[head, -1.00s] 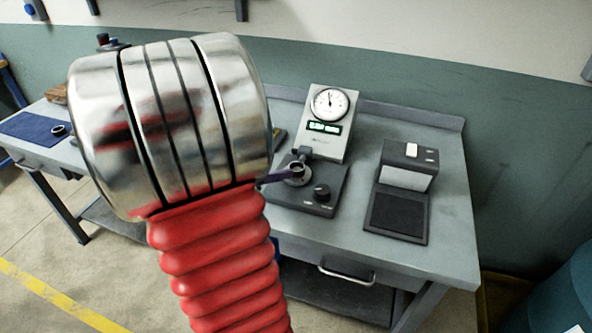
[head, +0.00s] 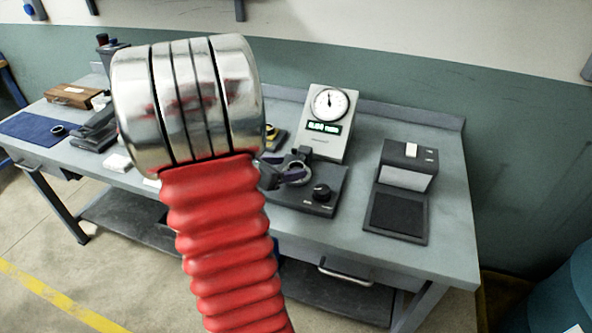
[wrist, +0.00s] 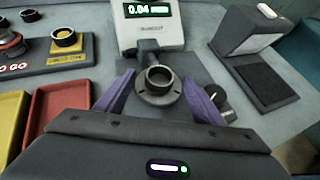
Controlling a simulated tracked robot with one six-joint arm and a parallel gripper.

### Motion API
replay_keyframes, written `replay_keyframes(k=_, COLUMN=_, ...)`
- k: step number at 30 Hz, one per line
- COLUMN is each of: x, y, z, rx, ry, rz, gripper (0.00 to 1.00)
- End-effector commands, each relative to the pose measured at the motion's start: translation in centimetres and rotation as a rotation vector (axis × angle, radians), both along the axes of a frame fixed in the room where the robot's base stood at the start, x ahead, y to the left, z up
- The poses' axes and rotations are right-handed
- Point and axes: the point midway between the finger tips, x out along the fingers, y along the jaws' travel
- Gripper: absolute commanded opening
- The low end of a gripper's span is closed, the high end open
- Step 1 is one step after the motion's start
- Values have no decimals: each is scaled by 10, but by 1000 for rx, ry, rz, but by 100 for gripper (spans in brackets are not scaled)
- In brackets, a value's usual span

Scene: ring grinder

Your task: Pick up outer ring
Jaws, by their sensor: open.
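The outer ring (wrist: 159,76) is a small dark metal ring with a lighter rim. It sits on the round seat (wrist: 158,97) of the gauge's dark base, and it also shows in the head view (head: 298,171). My gripper (wrist: 160,84) is open, with one purple finger on the left of the ring and one on the right. Gaps show between the fingers and the ring in the wrist view. In the head view my arm hides much of my gripper (head: 284,174), and the fingers are at the ring's seat.
The gauge stand (head: 328,115) with dial and readout rises just behind the ring. A black knob (head: 321,192) is on the base's right. A box with a dark pad (head: 398,212) stands farther right. Red tray (wrist: 57,108) and yellow tray (wrist: 12,122) lie left, below a ring board (wrist: 60,57).

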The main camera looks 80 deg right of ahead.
Motion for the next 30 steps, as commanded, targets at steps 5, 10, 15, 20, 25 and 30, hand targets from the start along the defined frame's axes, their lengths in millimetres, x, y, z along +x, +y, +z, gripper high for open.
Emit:
replay_keyframes(k=5, x=-9, y=-16, z=-12, rx=0, ry=0, rz=-1, gripper=62)
replay_keyframes(k=10, x=-11, y=-21, z=-14, rx=0, ry=0, rz=1, gripper=62)
replay_keyframes(k=15, x=-11, y=-21, z=-14, rx=0, ry=0, rz=1, gripper=62)
replay_keyframes(k=20, x=-11, y=-21, z=-14, rx=0, ry=0, rz=2, gripper=62)
replay_keyframes(k=25, x=-11, y=-21, z=-14, rx=0, ry=0, rz=2, gripper=60)
replay_keyframes(k=30, x=-10, y=-21, z=-14, rx=0, ry=0, rz=2, gripper=48)
